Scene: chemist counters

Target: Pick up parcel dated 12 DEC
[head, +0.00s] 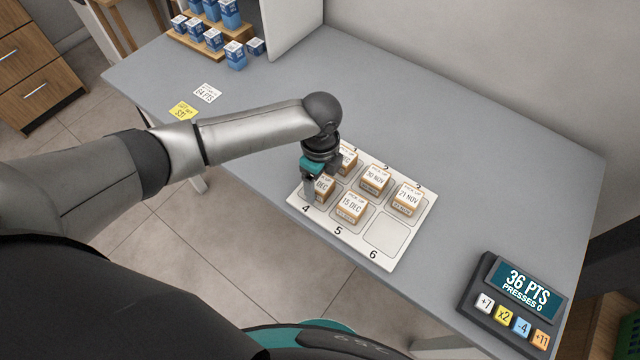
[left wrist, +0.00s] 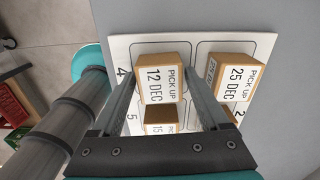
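The parcel labelled 12 DEC (left wrist: 158,84) is a small brown box with a white PICK UP label, in slot 4 of the white numbered tray (head: 384,233). In the head view the parcel (head: 322,187) is partly hidden by my left gripper (head: 321,181). In the left wrist view the gripper's fingers (left wrist: 163,75) stand on either side of the parcel. They look open around it; contact is not clear. The parcel appears to rest on the tray. My right gripper is not in view.
The tray also holds parcels dated 25 DEC (left wrist: 236,80), 30 NOV (head: 375,179), 21 NOV (head: 408,197) and 15 DEC (head: 351,206). Slot 6 is empty. A points keypad (head: 513,303) stands at right, blue boxes (head: 213,39) at the back left. The grey counter beyond the tray is clear.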

